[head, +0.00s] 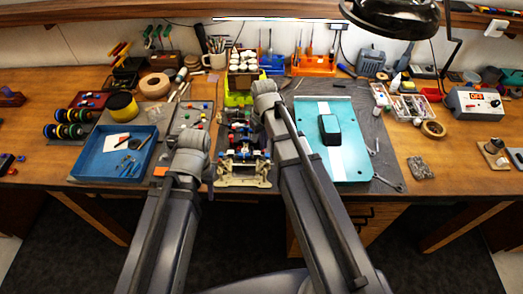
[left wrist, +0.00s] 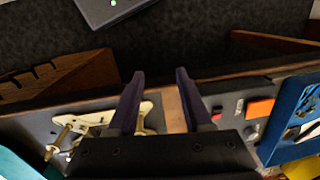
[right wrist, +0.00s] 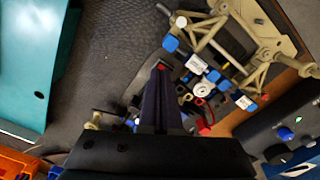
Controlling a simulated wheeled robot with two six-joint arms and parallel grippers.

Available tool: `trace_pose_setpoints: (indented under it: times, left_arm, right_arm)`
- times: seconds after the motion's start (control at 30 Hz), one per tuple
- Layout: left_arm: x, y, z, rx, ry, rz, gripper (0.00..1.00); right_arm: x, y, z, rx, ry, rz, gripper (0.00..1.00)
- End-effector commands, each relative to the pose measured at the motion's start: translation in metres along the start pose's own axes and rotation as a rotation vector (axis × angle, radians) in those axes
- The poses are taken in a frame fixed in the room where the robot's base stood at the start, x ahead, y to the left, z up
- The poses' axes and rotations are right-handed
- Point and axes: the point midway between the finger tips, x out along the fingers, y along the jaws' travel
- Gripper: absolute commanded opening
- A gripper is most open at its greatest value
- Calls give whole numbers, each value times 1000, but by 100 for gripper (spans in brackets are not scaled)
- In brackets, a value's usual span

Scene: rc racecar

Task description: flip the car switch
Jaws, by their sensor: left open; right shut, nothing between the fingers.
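The car is an open chassis (head: 245,178) with a tan frame and several blue, red and white parts, standing at the front middle of the table. Part of the chassis (left wrist: 100,120) also shows in the left wrist view. My left gripper (left wrist: 160,85) is open and empty beside the chassis, pointing toward the table's front edge. My right gripper (right wrist: 162,68) is shut and empty, with its tips over or beside the chassis parts (right wrist: 205,90); contact cannot be told. In the head view my arms hide the fingertips. I cannot single out the switch.
The teal body shell (head: 342,172) lies right of the chassis on the dark mat. A blue tray (head: 90,165) with tools lies at left. A green bin (head: 238,99) with white pots stands behind the chassis. A lamp (head: 390,15) hangs above.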

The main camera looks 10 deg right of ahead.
Motion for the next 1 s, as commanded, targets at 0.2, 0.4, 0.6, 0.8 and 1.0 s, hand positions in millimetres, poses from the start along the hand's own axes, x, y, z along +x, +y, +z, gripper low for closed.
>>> trace_pose_setpoints:
  times: [0.2, 0.4, 0.6, 0.8, 1.0]
  left_arm:
    - [4, 0, 0, 0, 0, 0, 50]
    - [7, 1, 0, 0, 0, 0, 50]
    - [10, 1, -1, 0, 0, 0, 50]
    - [13, 1, -1, 0, 0, 0, 50]
    - [15, 2, -1, 0, 0, 0, 50]
  right_arm:
    - [4, 0, 0, 0, 0, 0, 0]
    - [7, 0, 0, 0, 0, 0, 0]
    - [10, 0, 0, 0, 0, 0, 0]
    - [13, 0, 0, 0, 0, 0, 0]
    - [16, 0, 0, 0, 0, 0, 0]
